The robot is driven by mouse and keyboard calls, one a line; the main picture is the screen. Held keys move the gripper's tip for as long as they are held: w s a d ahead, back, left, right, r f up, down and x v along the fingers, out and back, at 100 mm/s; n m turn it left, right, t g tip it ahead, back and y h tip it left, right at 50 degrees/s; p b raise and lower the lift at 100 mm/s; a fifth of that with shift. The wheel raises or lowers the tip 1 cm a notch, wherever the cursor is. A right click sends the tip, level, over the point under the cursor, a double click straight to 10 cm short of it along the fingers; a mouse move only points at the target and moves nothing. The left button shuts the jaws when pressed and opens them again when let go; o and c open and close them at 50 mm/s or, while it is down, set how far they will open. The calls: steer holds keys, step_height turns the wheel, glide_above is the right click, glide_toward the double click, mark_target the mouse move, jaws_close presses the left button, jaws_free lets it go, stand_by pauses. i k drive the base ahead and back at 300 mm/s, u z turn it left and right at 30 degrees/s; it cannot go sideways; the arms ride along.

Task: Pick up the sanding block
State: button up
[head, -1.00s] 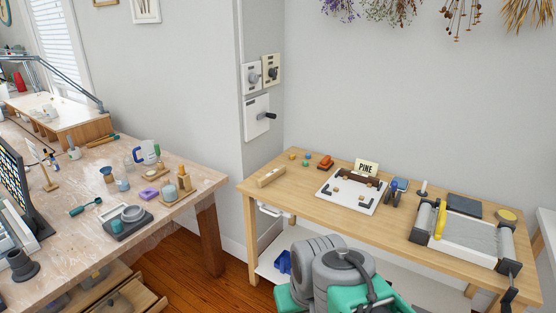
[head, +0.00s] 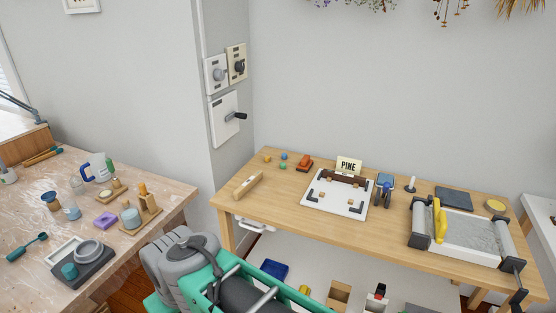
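I cannot tell for certain which object is the sanding block. One candidate is a small orange-red block on a dark base (head: 305,163), lying near the back left of the wooden table (head: 285,225). Another is a long pale wooden block (head: 248,185) at the table's left end. Both rest on the tabletop, apart from other things. Part of my green and grey arm shows at the bottom of the head view, in front of the table. My gripper is not in view.
A white board (head: 337,208) with dark corner pieces and a PINE sign (head: 348,165) stand mid-table. A roller-ended tray (head: 465,235) fills the right. A cluttered bench (head: 150,245) is at left. A lower shelf (head: 320,279) holds a blue tray (head: 274,271).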

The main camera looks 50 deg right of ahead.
mark_target(305, 163)
steer(key=z, duration=0.1)
steer(key=i, duration=0.85)
steer(key=z, duration=1.1)
steer(key=i, duration=0.8)
steer(key=z, duration=0.8)
